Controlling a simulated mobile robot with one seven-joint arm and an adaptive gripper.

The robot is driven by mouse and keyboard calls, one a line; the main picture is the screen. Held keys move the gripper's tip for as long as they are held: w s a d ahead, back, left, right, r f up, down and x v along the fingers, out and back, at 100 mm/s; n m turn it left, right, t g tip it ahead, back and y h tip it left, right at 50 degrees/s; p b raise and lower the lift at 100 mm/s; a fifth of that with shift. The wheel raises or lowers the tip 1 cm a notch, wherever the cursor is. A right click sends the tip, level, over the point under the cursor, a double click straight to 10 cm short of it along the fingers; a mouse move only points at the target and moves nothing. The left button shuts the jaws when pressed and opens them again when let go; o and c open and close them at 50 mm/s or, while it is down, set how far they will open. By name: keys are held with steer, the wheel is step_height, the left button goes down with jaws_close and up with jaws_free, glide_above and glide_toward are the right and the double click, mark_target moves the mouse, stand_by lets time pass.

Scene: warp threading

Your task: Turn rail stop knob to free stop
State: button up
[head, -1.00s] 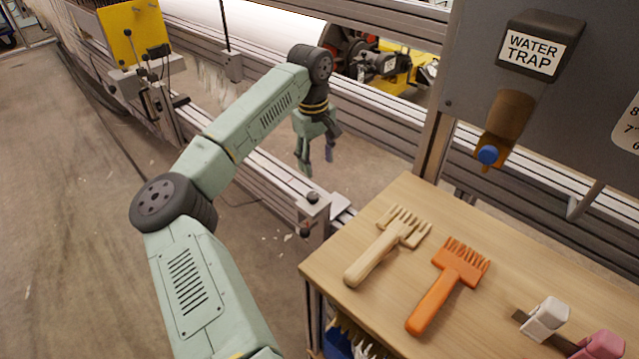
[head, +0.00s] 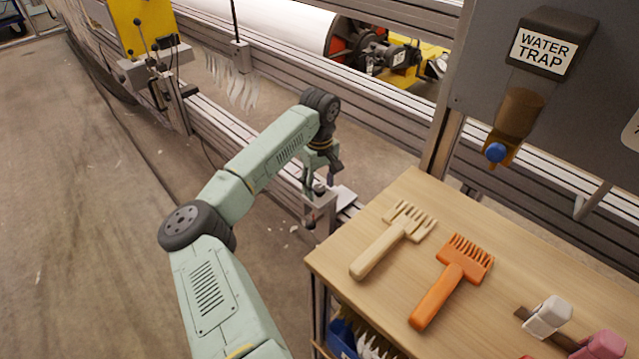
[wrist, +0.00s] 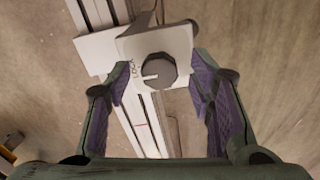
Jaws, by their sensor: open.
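The rail stop knob (wrist: 158,71) is a dark faceted knob on a pale stop block (wrist: 118,48) in the wrist view. Its white pointer line aims left, near the lettering "LOCK" on the block. My gripper (wrist: 150,80) is open, with its fingers to the left and right of the knob and a gap on each side. In the head view my gripper (head: 322,178) is over the stop block (head: 316,212) on the rail, and it partly hides the knob.
The metal rail (head: 262,160) runs diagonally past the block. A wooden table (head: 400,290) with a cream comb (head: 390,240) and an orange comb (head: 452,280) stands to the right. A water trap (head: 522,110) hangs above it.

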steer(key=shift+c, duration=0.6)
jaws_close()
steer(key=shift+n, duration=0.3)
steer(key=n, duration=0.3)
steer(key=shift+n+b, duration=0.3)
steer(key=n, duration=0.4)
steer(key=shift+n, duration=0.3)
steer(key=n, duration=0.8)
steer(key=shift+n, duration=0.3)
